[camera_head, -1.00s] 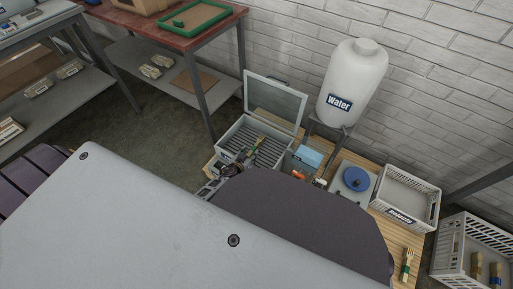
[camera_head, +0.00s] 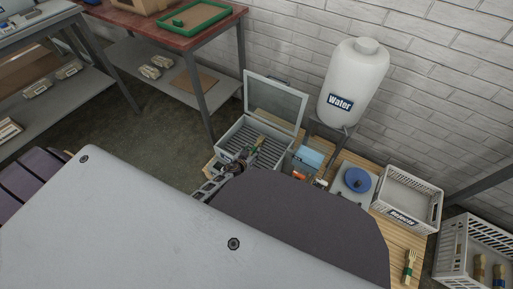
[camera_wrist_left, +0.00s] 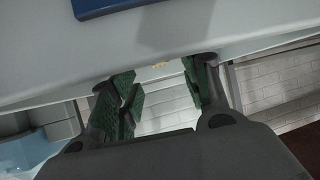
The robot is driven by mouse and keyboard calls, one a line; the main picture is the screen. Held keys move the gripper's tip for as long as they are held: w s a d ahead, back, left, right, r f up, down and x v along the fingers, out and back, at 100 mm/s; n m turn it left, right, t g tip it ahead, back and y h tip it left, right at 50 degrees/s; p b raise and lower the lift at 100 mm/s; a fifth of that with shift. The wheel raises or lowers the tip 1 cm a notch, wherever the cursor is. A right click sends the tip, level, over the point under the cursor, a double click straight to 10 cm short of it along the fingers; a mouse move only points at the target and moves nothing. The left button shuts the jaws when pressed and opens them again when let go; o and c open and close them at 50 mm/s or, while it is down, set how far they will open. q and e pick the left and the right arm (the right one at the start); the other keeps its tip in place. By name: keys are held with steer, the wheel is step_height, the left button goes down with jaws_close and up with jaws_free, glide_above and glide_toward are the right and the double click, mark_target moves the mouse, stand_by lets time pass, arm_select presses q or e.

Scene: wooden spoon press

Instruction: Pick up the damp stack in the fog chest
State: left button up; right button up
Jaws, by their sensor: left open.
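The fog chest (camera_head: 227,146) is a grey open box with its lid raised, standing on the wooden bench. A small bundle with a green band (camera_head: 258,144), which looks like the damp stack, lies on the slatted rack inside. My left gripper (camera_head: 245,157) is at the chest's front, close to the bundle; whether it touches is too small to tell. In the left wrist view, my left gripper (camera_wrist_left: 161,90) has its green-padded fingers apart, with no stack clearly held between them. My right gripper does not show.
A white water tank (camera_head: 354,80) stands behind and right of the chest. A light-blue box (camera_head: 308,157), a plate with a blue round item (camera_head: 357,180) and a rejects crate (camera_head: 431,215) stand along the bench. My own grey and dark parts cover the foreground.

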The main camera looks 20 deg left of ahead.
mark_target(255, 146)
arm_select(q)
steer(key=shift+w+a+f, duration=0.1)
steer(key=shift+w+f, duration=0.2)
steer(key=shift+w, duration=0.25)
steer(key=shift+w+a+f+b, duration=0.15)
steer(key=shift+w+f+b, duration=0.2)
steer(key=shift+w+b, duration=0.2)
steer(key=shift+b+x, duration=0.45)
steer(key=shift+x, duration=0.65)
steer(key=shift+c, duration=0.5)
steer(key=c, duration=0.9)
jaws_close()
